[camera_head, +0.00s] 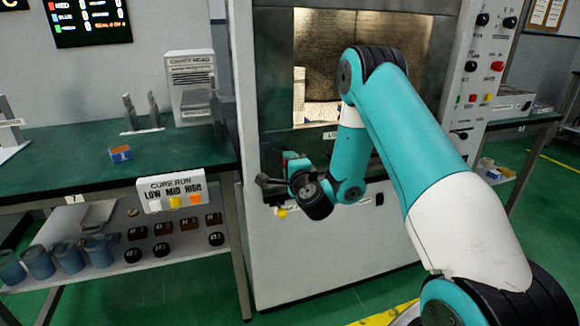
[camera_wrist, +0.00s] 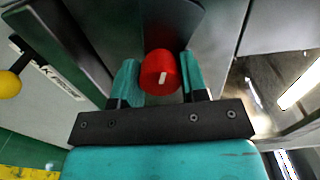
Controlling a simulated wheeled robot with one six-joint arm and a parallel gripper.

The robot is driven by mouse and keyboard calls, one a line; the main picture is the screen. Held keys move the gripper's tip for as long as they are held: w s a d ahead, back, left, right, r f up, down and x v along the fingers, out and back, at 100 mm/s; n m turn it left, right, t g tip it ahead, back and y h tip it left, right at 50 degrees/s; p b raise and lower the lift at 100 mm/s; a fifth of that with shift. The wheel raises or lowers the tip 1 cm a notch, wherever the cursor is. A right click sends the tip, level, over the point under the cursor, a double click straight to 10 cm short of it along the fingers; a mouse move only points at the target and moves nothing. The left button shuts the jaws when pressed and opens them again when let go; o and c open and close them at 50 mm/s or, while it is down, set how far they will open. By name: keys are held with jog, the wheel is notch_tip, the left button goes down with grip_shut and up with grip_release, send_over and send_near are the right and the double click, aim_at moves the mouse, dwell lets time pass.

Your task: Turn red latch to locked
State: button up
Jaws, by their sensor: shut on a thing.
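The red latch (camera_wrist: 161,74) is a round red knob with a white mark on its face, in the middle of the wrist view. My gripper (camera_wrist: 158,80) has a teal finger on each side of the knob and is shut on it. The white mark is tilted slightly from upright in that view. In the head view my gripper (camera_head: 270,183) is at the front of the large machine (camera_head: 320,250), below its lit opening. The latch cannot be made out clearly there, as my gripper and wrist cover that area.
A yellow knob (camera_wrist: 9,84) on a black stem stands at the left of the wrist view. A control panel (camera_head: 481,75) is on the machine's right. A green bench (camera_head: 60,160) with a small blue and orange box (camera_head: 121,153) stands at the left, above a shelf of blue cups (camera_head: 68,256).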

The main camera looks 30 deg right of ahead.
jog(key=shift+f+m, duration=0.1)
jog(key=shift+m, duration=0.7)
jog(key=o, duration=0.9)
jog(key=shift+o, duration=0.2)
jog(key=shift+s, duration=0.1)
